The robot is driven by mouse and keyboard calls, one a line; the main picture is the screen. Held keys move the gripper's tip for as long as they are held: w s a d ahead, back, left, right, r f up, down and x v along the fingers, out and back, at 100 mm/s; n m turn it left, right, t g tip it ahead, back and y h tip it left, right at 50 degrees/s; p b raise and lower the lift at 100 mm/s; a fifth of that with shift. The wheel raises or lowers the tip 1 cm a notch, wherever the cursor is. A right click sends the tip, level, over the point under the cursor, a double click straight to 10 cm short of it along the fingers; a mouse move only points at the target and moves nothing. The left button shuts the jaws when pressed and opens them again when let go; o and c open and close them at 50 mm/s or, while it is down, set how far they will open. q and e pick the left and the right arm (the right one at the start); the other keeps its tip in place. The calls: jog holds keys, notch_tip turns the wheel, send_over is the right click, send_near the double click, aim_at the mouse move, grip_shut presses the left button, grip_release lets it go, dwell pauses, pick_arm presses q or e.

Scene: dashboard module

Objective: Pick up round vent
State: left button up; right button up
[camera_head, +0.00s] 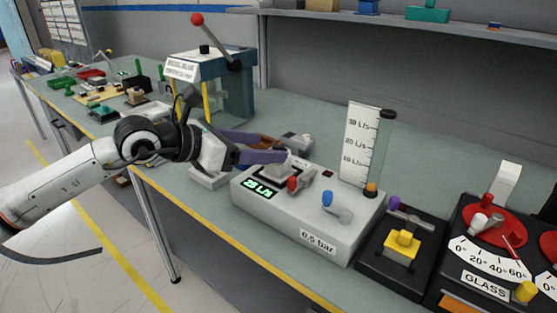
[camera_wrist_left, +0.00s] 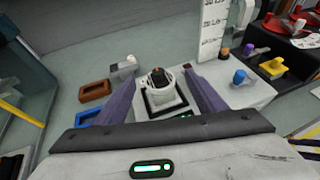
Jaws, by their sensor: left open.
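A round white piece with a dark centre (camera_wrist_left: 158,80), which looks like the round vent, sits on a black-framed square seat on the grey module in the left wrist view. My left gripper (camera_head: 277,148) is open above the left part of the grey module (camera_head: 335,238). In the left wrist view its two purple fingers (camera_wrist_left: 160,84) lie on either side of the round piece. I cannot tell whether they touch it. In the head view the fingers and wrist partly hide the piece. My right gripper is not in view.
The module carries a red knob (camera_head: 293,184), a blue knob (camera_head: 327,199) and a tall scale plate (camera_head: 361,145). A black panel with a yellow button (camera_head: 405,238) and red dials (camera_head: 497,226) stand to the right. A blue-grey press (camera_head: 235,92) stands behind my arm.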

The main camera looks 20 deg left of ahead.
aim_at(273, 148)
pick_arm(q)
jog(key=p+x, duration=0.1)
jog(key=x, duration=0.4)
jog(key=shift+w+f, duration=0.15)
jog(key=shift+f, duration=0.05)
jog(key=shift+r, duration=0.1)
jog(key=c, duration=1.2)
